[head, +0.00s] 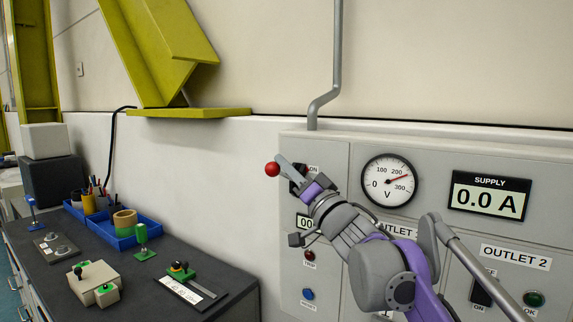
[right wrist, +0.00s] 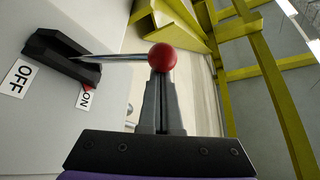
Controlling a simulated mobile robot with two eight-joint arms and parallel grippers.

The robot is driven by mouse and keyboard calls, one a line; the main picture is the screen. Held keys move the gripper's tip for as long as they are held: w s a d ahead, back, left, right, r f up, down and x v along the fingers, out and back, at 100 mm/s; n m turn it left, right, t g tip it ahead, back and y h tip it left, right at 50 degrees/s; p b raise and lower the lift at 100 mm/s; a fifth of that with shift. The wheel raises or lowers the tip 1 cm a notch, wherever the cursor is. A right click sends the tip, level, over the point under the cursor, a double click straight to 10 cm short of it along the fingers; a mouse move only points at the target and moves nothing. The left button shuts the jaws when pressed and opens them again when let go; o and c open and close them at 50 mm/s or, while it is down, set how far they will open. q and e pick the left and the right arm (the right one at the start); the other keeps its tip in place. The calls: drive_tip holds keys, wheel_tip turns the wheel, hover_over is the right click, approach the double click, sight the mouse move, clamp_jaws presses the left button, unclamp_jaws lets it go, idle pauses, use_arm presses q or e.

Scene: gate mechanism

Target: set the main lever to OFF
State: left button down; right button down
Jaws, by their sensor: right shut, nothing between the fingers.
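The main lever's red ball knob (head: 272,169) stands out from the left part of the grey panel. In the right wrist view the red knob (right wrist: 162,57) sits on a thin metal rod (right wrist: 115,57) that comes out of a black slotted housing (right wrist: 62,58). The rod leaves the housing toward its ON label (right wrist: 86,98) end; the OFF label (right wrist: 17,77) is at the other end. My right gripper (head: 282,161) is shut and empty, its fingertips right at the knob; I cannot tell whether they touch. My left gripper is out of view.
The panel carries a voltmeter (head: 389,181), a supply display (head: 490,196) and a blue button (head: 308,294) below. A dark bench (head: 130,285) with blue trays and small switches stands at the left. A yellow beam (head: 165,50) is above it.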

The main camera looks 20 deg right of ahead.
drive_tip(key=shift+s+a+f+n+y, duration=0.2)
drive_tip(key=shift+f+n+y, duration=0.3)
drive_tip(key=shift+n, duration=0.3)
drive_tip(key=shift+s+a+f+n+y, duration=0.15)
drive_tip(key=shift+f+n+y, duration=0.25)
drive_tip(key=shift+n+y, duration=0.3)
wheel_tip(320, 180, down, 8)
drive_tip(key=n+g+y, duration=0.4)
drive_tip(key=n+y, duration=0.3)
drive_tip(key=n, duration=0.6)
drive_tip(key=shift+f+g, duration=0.15)
drive_tip(key=shift+g, duration=0.15)
drive_tip(key=shift+a, duration=0.1)
